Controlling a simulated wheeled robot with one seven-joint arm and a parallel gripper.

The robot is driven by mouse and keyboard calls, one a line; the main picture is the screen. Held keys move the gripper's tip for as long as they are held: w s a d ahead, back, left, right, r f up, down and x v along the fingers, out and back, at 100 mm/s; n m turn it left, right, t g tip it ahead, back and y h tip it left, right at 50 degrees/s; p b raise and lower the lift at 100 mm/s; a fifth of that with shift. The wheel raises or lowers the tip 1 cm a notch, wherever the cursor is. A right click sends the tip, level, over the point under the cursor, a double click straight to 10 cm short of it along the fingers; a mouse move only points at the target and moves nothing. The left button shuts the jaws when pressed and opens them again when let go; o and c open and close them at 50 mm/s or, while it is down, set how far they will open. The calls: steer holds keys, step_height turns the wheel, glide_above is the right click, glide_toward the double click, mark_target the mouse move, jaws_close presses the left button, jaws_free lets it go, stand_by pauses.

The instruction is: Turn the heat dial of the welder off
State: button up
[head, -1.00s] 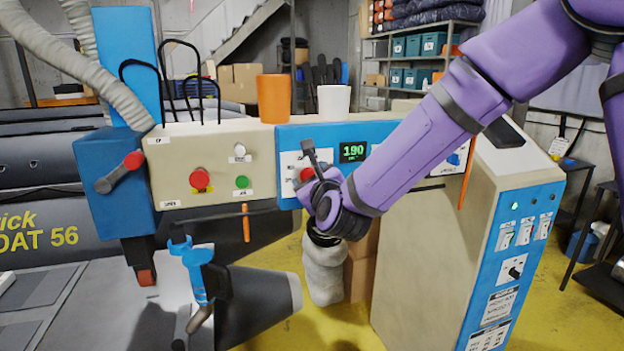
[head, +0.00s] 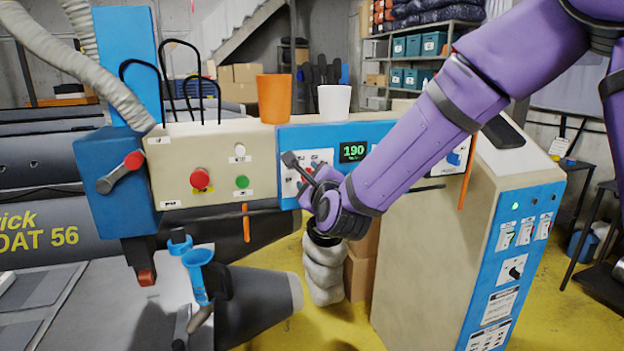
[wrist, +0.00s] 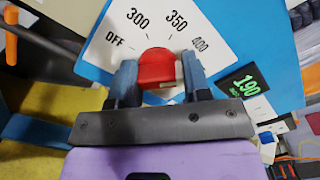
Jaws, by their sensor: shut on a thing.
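The red heat dial (wrist: 157,68) is on a white scale plate (wrist: 142,32) marked OFF, 300, 350 and 400 in the wrist view. My gripper (wrist: 160,74) is shut on the dial, one finger at each side. The dial's pointer mark cannot be made out, so its exact setting is unclear. In the head view my gripper (head: 310,172) is at the blue panel (head: 288,142) of the welder, and mostly covers the dial. A green display (head: 353,151) beside it reads 190.
A red button (head: 200,179) and a green button (head: 242,182) are on the beige panel to the left. An orange cup (head: 274,98) and a white cup (head: 334,101) stand on top of the welder. A control cabinet (head: 430,240) stands to the right.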

steer(key=n, duration=0.4)
steer(key=shift+n, duration=0.3)
steer(key=n, duration=0.3)
steer(key=shift+a+n, duration=0.1)
steer(key=shift+n, duration=0.3)
steer(key=n, duration=1.3)
steer(key=shift+s+a+f+n, duration=0.1)
steer(key=shift+f+n, duration=0.05)
steer(key=shift+n, duration=0.15)
steer(key=n, duration=0.5)
steer(key=shift+f, duration=0.1)
steer(key=shift+n, duration=0.3)
steer(key=o, duration=0.9)
